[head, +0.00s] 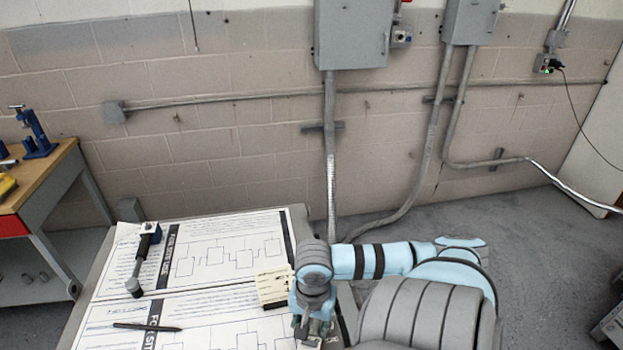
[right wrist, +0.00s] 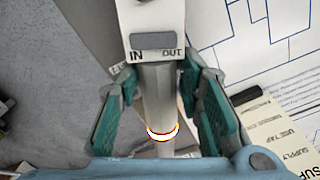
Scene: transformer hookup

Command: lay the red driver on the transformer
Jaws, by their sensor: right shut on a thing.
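My right gripper (head: 312,325) is low over the right edge of the paper-covered table, and its teal-padded fingers (right wrist: 160,85) also show in the right wrist view. They are shut on a pale piece (right wrist: 158,90) with a grey stem and a white head marked IN and OUT. The stem has a bright orange-white ring near its lower end. I cannot tell whether this piece is the transformer. A blue and black block with a grey stem (head: 144,255) lies on the papers at left. I cannot make out a red driver. My left gripper is not in view.
The table's sheets (head: 215,250) carry printed diagrams. A dark pen (head: 147,327) and a cream note pad (head: 272,287) lie on them. A workbench (head: 55,170) with a blue vise (head: 36,140) stands at far left. Grey boxes (head: 353,32) and conduits are on the wall behind.

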